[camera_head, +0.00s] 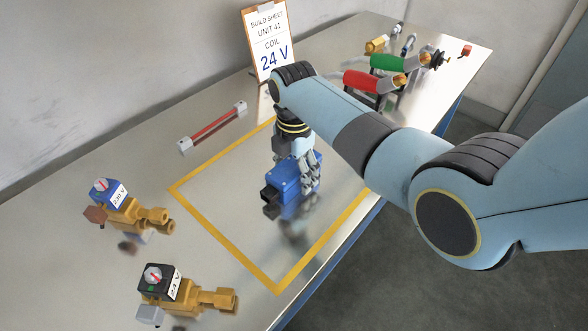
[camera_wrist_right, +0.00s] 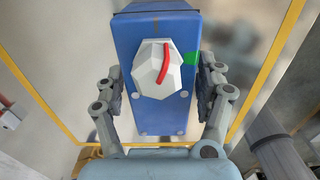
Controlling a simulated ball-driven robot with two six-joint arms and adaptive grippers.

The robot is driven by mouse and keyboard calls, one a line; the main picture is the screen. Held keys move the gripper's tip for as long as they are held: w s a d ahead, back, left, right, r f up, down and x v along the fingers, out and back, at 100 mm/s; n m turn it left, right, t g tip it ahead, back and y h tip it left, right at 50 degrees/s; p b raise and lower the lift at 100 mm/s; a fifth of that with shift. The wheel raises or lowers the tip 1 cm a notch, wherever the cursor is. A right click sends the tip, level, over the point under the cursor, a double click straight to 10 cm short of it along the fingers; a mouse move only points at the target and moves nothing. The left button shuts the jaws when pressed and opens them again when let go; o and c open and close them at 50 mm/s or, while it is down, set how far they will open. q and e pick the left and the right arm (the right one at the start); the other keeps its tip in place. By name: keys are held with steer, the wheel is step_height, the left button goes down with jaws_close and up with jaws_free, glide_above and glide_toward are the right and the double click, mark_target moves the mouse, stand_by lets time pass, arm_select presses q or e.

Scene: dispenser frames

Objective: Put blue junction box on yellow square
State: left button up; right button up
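The blue junction box (camera_head: 286,176) is between the fingers of my right gripper (camera_head: 303,172). In the right wrist view the blue box (camera_wrist_right: 160,113) has finger pads against both sides and carries a pale faceted knob with a red stripe. A green patch shows at its edge. The yellow square (camera_head: 224,240) is an outline on the metal table. The box is over the area inside it, and its reflection shows beneath, so it seems a little above the surface. The far right part of the outline is hidden by my arm. My left gripper is not in view.
Two brass valves with coils, one blue-topped (camera_head: 122,205) and one black-topped (camera_head: 180,290), stand left of the square. A red-striped tube gauge (camera_head: 212,127) lies behind it. A build sheet (camera_head: 266,42) stands at the back. Red (camera_head: 368,81) and green (camera_head: 388,63) handled tools lie farther right.

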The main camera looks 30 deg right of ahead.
mark_target(294, 164)
step_height(294, 164, up, 12)
steer(key=shift+r+p, duration=0.15)
steer(key=shift+p, duration=0.25)
stand_by(0.3)
stand_by(0.4)
